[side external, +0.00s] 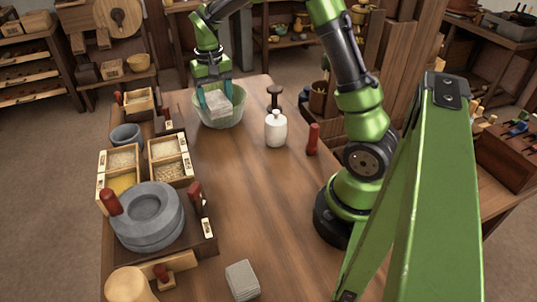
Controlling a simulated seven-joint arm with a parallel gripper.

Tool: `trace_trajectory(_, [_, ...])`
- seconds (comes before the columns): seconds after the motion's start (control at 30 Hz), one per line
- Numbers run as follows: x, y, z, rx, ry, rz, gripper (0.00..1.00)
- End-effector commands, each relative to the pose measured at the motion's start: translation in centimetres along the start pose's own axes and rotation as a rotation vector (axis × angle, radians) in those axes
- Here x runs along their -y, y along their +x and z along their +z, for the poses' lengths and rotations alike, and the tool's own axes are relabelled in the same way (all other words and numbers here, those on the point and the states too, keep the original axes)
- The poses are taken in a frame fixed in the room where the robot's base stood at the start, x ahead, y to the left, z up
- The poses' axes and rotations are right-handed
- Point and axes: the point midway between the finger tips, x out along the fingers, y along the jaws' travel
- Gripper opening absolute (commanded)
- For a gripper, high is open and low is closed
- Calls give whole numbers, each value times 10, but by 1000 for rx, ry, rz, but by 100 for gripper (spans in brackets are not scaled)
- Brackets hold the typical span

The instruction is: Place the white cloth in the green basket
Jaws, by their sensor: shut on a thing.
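The green basket (231,119) is a pale, translucent green bowl at the far end of the wooden table. My gripper (215,98) is over the basket, its teal fingers pointing down inside the rim. It is shut on the white cloth (219,106), a folded, layered, off-white pad. The cloth is within the basket's outline, at about rim height. I cannot tell whether it touches the basket's bottom or wall. A grey folded cloth (242,280) lies flat at the near end of the table.
A white bottle (276,130), a dark stamp-like tool (274,97) and a red-handled thing (313,139) stand right of the basket. Grain boxes (170,160), a grey bowl (126,136) and a stone quern (147,215) line the left edge. The table's middle (235,195) is clear.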

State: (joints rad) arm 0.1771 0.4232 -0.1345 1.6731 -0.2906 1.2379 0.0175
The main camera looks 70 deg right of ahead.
Motion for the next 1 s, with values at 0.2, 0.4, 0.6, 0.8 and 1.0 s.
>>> trace_trajectory(0.2, [-24, 4, -75, 3, 67, -2, 36])
trace_trajectory(0.4, [-40, 6, -108, 1, 95, -8, 36])
trace_trajectory(0.6, [-45, 26, -115, 6, 101, -8, 36])
trace_trajectory(0.8, [-44, 61, -115, 4, 101, -9, 36])
trace_trajectory(1.0, [-43, 81, -115, 3, 100, -10, 36])
